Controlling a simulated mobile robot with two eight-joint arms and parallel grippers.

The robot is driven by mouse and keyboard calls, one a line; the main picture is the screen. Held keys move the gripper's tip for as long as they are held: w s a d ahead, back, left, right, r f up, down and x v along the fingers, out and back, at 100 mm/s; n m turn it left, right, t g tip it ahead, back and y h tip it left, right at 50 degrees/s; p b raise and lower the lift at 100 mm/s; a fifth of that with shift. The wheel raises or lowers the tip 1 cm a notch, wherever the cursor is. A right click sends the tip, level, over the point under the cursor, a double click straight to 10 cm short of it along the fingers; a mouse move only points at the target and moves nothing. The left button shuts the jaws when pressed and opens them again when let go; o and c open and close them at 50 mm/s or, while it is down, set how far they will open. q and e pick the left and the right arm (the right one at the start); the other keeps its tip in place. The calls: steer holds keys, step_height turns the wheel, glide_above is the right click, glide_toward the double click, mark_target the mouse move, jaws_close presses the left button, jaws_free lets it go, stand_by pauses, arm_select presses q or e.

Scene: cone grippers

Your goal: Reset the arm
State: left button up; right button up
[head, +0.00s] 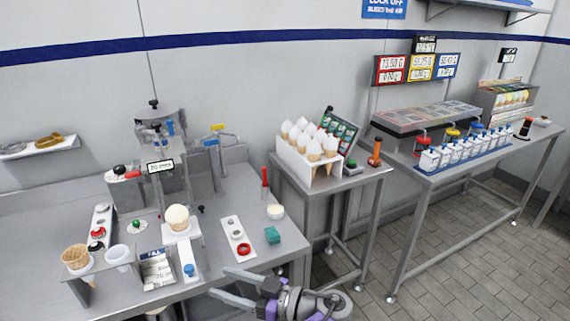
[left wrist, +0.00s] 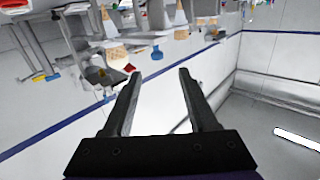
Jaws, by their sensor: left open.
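My left gripper (head: 217,281) is at the bottom middle of the head view, in front of the left counter's front edge. Its two grey fingers point left and stand apart with nothing between them. In the left wrist view the same gripper (left wrist: 159,73) shows two dark, spread fingers with an empty gap. That view is turned over, with the counter items along its top and wall behind the fingers. My right gripper is in neither view.
A rack of white-topped cones (head: 298,165) stands on the middle table. Floor (head: 455,260) is clear at right.

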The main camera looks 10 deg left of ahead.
arm_select(q)
steer(key=s+a+f+m+g+h+p, duration=0.1)
steer(key=s+a+f+m+h+p, duration=0.2)
steer(key=s+a+f+m+h, duration=0.35)
steer(key=s+d+f+m+t+h+p, duration=0.1)
steer(key=s+d+m+h+p, duration=0.3)
steer(key=s+m+h, duration=0.4)
steer(key=shift+s+d+t+h, duration=0.5)
steer(key=shift+d+t+h, duration=0.1)
steer(key=shift+h, duration=0.65)
